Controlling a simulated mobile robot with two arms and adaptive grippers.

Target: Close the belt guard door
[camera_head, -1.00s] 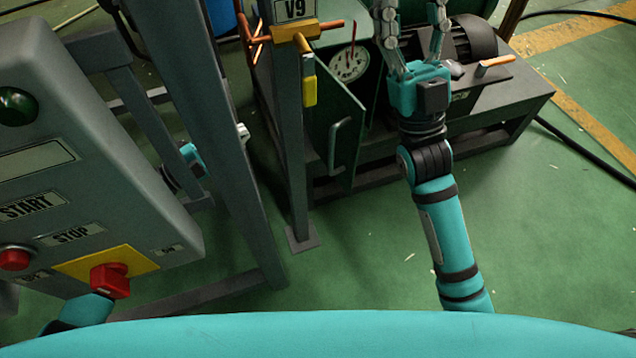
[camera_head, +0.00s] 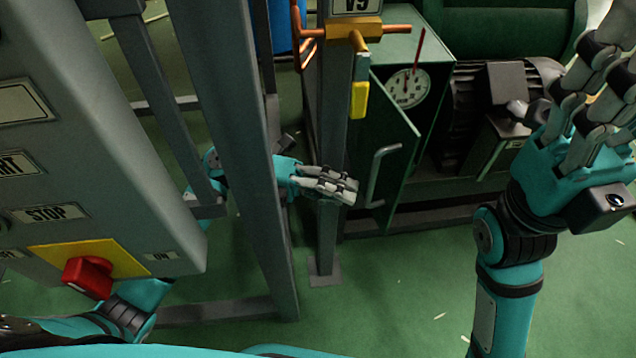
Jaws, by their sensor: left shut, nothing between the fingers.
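The belt guard door (camera_head: 400,148) is a dark green panel in the middle of the head view. It stands open, swung out from the green housing (camera_head: 405,48), with its edge towards me. Its grey bar handle (camera_head: 374,178) faces left. My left gripper (camera_head: 354,190) reaches in from the left, past the grey frame post. It is shut and empty, its fingertips just left of the handle's lower part; contact cannot be told. My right gripper (camera_head: 615,60) is raised at the right, its fingers apart and partly cut off by the picture edge.
A grey post (camera_head: 325,235) with a yellow tag and orange valve pipes (camera_head: 355,35) stands left of the door. A control box (camera_head: 165,215) with a red knob and the thick frame post (camera_head: 235,130) crowd the left. A dial gauge (camera_head: 407,88) and black ribbed motor (camera_head: 465,110) are behind.

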